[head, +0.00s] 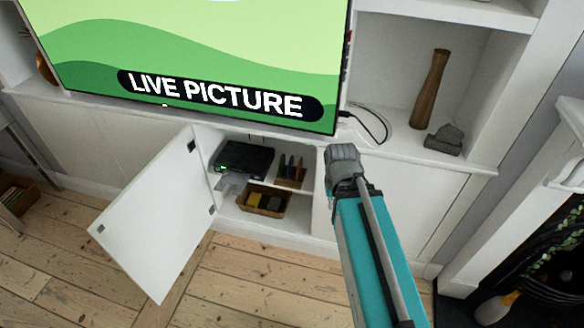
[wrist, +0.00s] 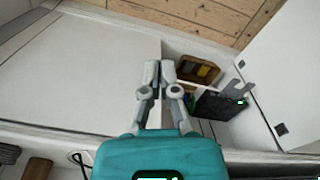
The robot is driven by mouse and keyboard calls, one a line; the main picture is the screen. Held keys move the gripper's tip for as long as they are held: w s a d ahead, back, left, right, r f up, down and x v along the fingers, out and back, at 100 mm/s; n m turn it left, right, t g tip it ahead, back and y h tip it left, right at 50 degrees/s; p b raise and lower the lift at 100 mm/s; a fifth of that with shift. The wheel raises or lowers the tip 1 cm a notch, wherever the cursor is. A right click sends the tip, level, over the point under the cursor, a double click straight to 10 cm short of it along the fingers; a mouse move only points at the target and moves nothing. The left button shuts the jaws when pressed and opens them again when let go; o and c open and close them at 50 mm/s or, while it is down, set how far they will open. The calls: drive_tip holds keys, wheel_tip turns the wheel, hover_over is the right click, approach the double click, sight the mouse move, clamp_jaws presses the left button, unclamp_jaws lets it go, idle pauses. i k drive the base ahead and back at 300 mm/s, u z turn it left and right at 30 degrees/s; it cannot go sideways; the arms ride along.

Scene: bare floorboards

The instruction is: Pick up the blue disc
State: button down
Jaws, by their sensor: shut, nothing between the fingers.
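I cannot make out a blue disc for certain. Several slim coloured pieces stand upright in a small brown rack (head: 292,182) on the shelf inside the open cabinet. One of them looks blue (head: 300,166), but it is too small to be sure. In the wrist view, blue and green pieces (wrist: 190,102) show just right of the fingers, partly hidden by them. My gripper (head: 342,152) is shut and empty, to the right of the cabinet opening in the head view. In the wrist view its fingertips (wrist: 160,68) are close together.
The cabinet door (head: 155,215) swings open to the left. A black box (head: 244,158) sits left of the rack, and a brown tray (head: 262,211) stands below. Floorboards are clear in front.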

sight(290, 165)
drive_tip(key=u, duration=1.95)
drive_tip(key=i, duration=1.5)
drive_tip(key=z, duration=0.05)
